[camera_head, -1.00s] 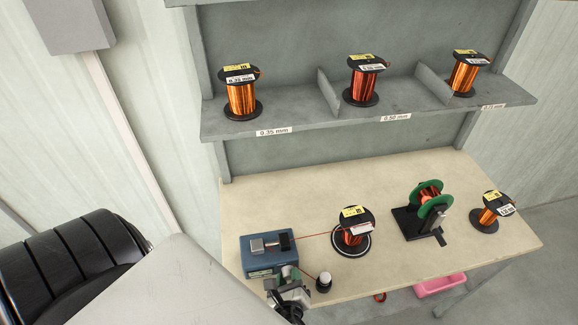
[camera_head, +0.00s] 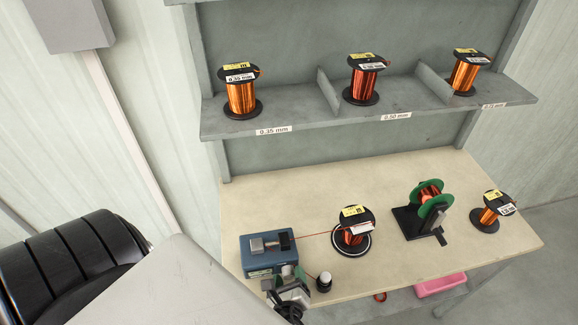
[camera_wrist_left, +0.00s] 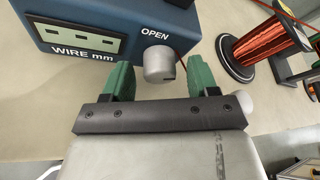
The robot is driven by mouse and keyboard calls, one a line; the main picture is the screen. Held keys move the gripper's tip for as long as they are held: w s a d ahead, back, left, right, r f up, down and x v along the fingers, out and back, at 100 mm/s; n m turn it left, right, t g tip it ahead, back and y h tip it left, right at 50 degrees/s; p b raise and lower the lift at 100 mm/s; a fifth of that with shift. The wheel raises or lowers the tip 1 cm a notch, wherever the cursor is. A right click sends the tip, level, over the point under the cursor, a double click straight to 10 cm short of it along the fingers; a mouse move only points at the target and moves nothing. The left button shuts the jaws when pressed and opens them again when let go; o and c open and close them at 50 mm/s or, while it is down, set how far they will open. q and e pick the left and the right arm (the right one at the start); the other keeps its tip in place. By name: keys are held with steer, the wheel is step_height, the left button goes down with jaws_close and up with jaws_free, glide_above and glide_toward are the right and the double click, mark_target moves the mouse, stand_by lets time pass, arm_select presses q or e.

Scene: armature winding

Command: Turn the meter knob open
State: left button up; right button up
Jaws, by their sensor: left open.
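The wire meter is a blue box (camera_head: 262,259) at the left front of the table; in the left wrist view its blue front (camera_wrist_left: 60,14) shows a "WIRE mm" display. Its grey knob (camera_wrist_left: 159,63) sits beneath the word "OPEN". My left gripper (camera_wrist_left: 161,80) is open, with one green finger on each side of the knob and gaps visible between them. In the head view my left gripper (camera_head: 289,276) is at the meter's front right corner and hides the knob. My right gripper is not in view.
A red wire runs from the meter to a copper spool (camera_head: 353,236) on a round base. A small black post with a white top (camera_head: 324,282) stands close right of my left gripper. A green-flanged winder (camera_head: 421,222) and another spool (camera_head: 488,217) stand farther right.

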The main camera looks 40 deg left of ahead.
arm_select(q)
steer(key=shift+s+d+r, duration=0.1)
steer(key=shift+s+d, duration=0.25)
steer(key=shift+s, duration=0.05)
steer(key=b+v, duration=0.2)
steer(key=v, duration=0.7)
steer(key=shift+s+d+r, duration=0.2)
steer(key=shift+s, duration=0.1)
steer(key=shift+w, duration=0.1)
